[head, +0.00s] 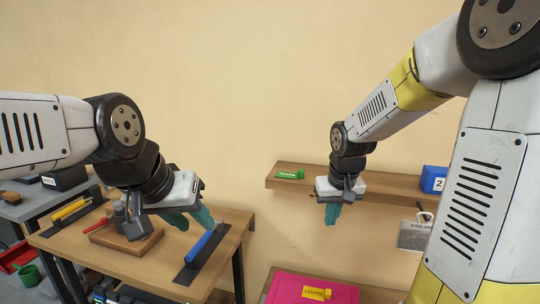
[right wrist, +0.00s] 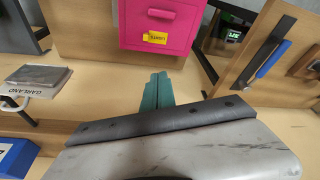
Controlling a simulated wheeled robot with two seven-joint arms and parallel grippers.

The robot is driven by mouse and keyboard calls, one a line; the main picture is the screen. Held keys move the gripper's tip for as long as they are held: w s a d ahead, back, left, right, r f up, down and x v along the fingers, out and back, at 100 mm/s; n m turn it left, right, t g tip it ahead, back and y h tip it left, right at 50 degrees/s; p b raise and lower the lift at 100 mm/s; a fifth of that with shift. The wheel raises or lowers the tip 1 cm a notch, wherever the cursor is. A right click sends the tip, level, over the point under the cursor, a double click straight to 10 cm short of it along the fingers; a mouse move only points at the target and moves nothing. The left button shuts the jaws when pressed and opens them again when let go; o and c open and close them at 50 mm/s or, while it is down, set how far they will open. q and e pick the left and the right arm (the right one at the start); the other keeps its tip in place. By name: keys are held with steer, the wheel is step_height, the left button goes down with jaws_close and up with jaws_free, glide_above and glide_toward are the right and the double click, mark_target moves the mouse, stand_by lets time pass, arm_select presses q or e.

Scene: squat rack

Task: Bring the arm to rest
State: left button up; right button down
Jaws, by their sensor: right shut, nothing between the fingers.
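My right gripper (head: 332,214) hangs in the air with its green fingers pointing down, in front of the wall shelf. Its fingers are together and empty. My left gripper (head: 190,218) is above the wooden workbench (head: 140,262), next to a blue-handled tool (head: 200,246). Its two green fingers look spread apart, with nothing seen between them.
The wooden wall shelf (head: 300,170) holds a green item (head: 290,174) and a blue box (head: 433,179). A grey GARLAND plate (head: 414,235) hangs below it. A pink box (head: 310,288) is at the bottom. A wooden block with a grey tool (head: 128,236) stands on the workbench.

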steer(key=s+a+r+t+y, duration=0.1)
steer(key=s+r, duration=0.4)
steer(key=s, duration=0.3)
steer(key=s+r+t, duration=0.2)
steer(key=s+r, duration=0.3)
steer(key=s, duration=0.4)
steer(key=shift+a+r+m+y, duration=0.3)
steer(key=shift+a+r+y, duration=0.05)
steer(key=shift+a+y, duration=0.05)
